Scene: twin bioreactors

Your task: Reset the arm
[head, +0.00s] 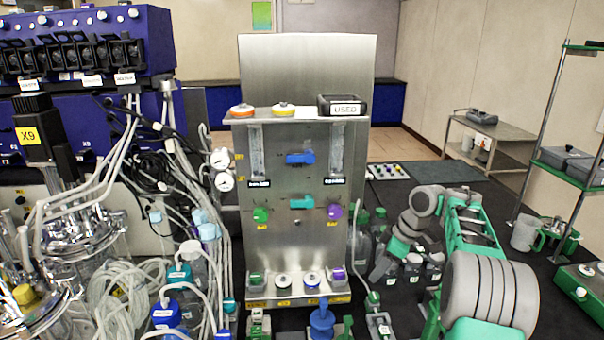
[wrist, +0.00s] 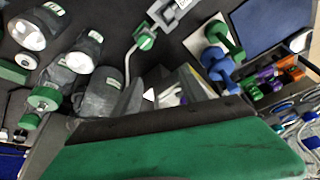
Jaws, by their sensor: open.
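My arm, grey and green, is at the right of the head view. It is folded, with its elbow up and its last links hanging down to the left. My gripper (head: 381,268) is at the low end of it, right of the steel panel (head: 308,75). It is small in that view and its fingers are hard to make out. It is open, and I see nothing held in it. In the wrist view a large green and black surface fills the bottom and hides what lies below.
Dark bottles (head: 412,268) stand close by my gripper on the black bench; similar bottles (wrist: 82,52) show in the wrist view. A blue valve piece (head: 321,318) stands before the panel. Bioreactor glassware and tubing (head: 120,285) crowd the left. A green-framed shelf (head: 570,165) stands at right.

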